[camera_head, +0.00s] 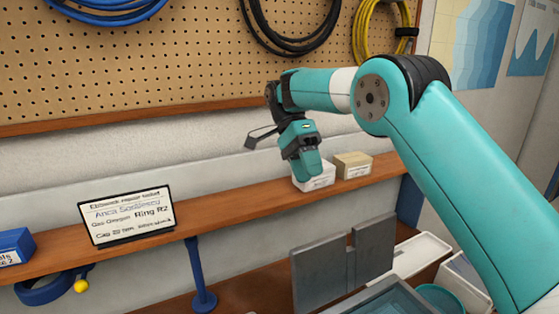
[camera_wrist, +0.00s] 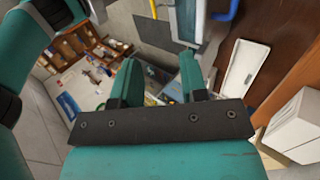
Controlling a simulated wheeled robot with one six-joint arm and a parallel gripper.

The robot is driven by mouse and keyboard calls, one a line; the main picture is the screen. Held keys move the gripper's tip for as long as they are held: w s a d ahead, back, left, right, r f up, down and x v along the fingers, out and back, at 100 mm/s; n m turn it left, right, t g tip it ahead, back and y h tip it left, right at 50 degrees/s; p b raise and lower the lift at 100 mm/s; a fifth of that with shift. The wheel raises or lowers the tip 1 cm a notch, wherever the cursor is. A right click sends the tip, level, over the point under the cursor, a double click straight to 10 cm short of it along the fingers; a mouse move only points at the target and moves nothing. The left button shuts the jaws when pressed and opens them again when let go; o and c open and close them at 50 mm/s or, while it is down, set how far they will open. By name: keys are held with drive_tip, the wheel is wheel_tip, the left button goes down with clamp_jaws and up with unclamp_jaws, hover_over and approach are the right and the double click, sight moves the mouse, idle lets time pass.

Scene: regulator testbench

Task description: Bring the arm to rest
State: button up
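My teal arm reaches in from the right in the head view, bent at a large joint, with its end in front of the shelf. My gripper (camera_head: 308,172) hangs downward there and overlaps a small white box in the picture; I cannot tell whether they touch. In the wrist view, the two teal fingers of my gripper (camera_wrist: 160,68) stand apart with a gap between them. No held object shows between them, and the bench below is seen through the gap.
A wooden shelf (camera_head: 240,204) carries a sign (camera_head: 127,217), a blue box (camera_head: 14,247), the white box (camera_head: 318,181) and a beige box (camera_head: 352,165). Cables hang on the pegboard (camera_head: 190,55) behind. Grey panels (camera_head: 340,265) and a white tray (camera_head: 420,252) are below.

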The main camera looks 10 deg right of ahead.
drive_tip(key=s+a+f+n+t+y+b, duration=0.1)
drive_tip(key=s+f+n+t+y+b, duration=0.1)
drive_tip(key=s+f+n+b, duration=0.3)
drive_tip(key=s+a+f+n+t+y+b, duration=0.1)
drive_tip(key=s+f+n+t+y+b, duration=0.1)
drive_tip(key=s+f+n+b, duration=0.4)
drive_tip(key=s+a+f+n+t+y+b, duration=0.1)
drive_tip(key=s+f+n+t+b, duration=0.3)
drive_tip(key=s+n, duration=0.7)
drive_tip(key=s+f+y+b, duration=0.1)
drive_tip(key=s+f, duration=0.1)
drive_tip(key=s, duration=0.5)
drive_tip(key=shift+s+a+f+b, duration=0.15)
drive_tip(key=shift+s+a+b, duration=0.1)
drive_tip(key=shift+a+b, duration=0.15)
